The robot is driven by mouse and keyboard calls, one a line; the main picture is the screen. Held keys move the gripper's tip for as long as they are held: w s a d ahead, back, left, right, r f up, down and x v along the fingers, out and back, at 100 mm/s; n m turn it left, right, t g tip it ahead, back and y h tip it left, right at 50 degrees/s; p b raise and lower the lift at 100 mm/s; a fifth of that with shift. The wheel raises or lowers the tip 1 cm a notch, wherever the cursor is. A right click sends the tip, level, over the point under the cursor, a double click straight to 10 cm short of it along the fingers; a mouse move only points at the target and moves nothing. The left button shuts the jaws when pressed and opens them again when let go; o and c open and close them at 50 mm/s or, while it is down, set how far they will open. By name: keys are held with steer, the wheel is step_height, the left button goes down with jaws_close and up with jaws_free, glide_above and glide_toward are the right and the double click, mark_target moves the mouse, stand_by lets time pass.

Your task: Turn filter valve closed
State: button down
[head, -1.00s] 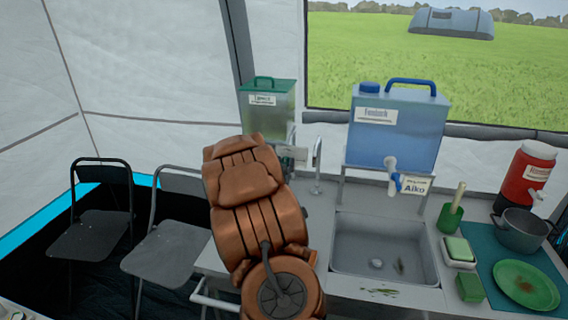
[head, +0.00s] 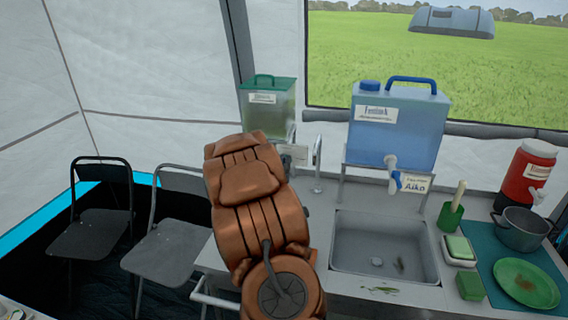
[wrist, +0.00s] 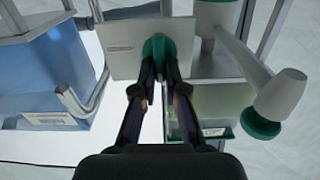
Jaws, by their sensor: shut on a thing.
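In the wrist view a small green valve handle (wrist: 157,46) sits in front of a pale label plate (wrist: 122,42). My gripper (wrist: 156,72) is shut on this handle, with its two dark fingers on either side of it. In the head view the green-lidded tank (head: 268,105) stands at the back of the counter, left of the blue tank. My brown arm reaches up in front of it and hides the valve and my fingertips there. I cannot read the plate or tell the valve's exact angle.
The blue water tank (head: 397,125) stands on a rack behind the sink (head: 383,247). A thin metal faucet (head: 317,165) rises close to my arm's right. In the wrist view a white tapered part with a green end (wrist: 275,103) is right of my fingers. Folding chairs (head: 97,215) stand at left.

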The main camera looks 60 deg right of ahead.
steer(key=shift+f+b, duration=0.1)
steer(key=shift+b, duration=0.2)
steer(key=shift+s+d+f+m+b, duration=0.1)
steer(key=shift+s+f+m+b, duration=0.1)
steer(key=shift+m+b, duration=3.1)
steer(key=shift+s+d+f+m+b, duration=0.1)
steer(key=shift+s+f+m+b, duration=0.1)
steer(key=shift+m+b, duration=3.15)
steer(key=shift+s+d+f+m+b, duration=0.1)
steer(key=shift+s+f+m+b, duration=0.1)
steer(key=shift+m+b, duration=3.1)
steer(key=shift+n+b, duration=0.85)
steer(key=shift+b, duration=0.1)
steer(key=c, duration=1.2)
jaws_free()
steer(key=shift+v, duration=6.05)
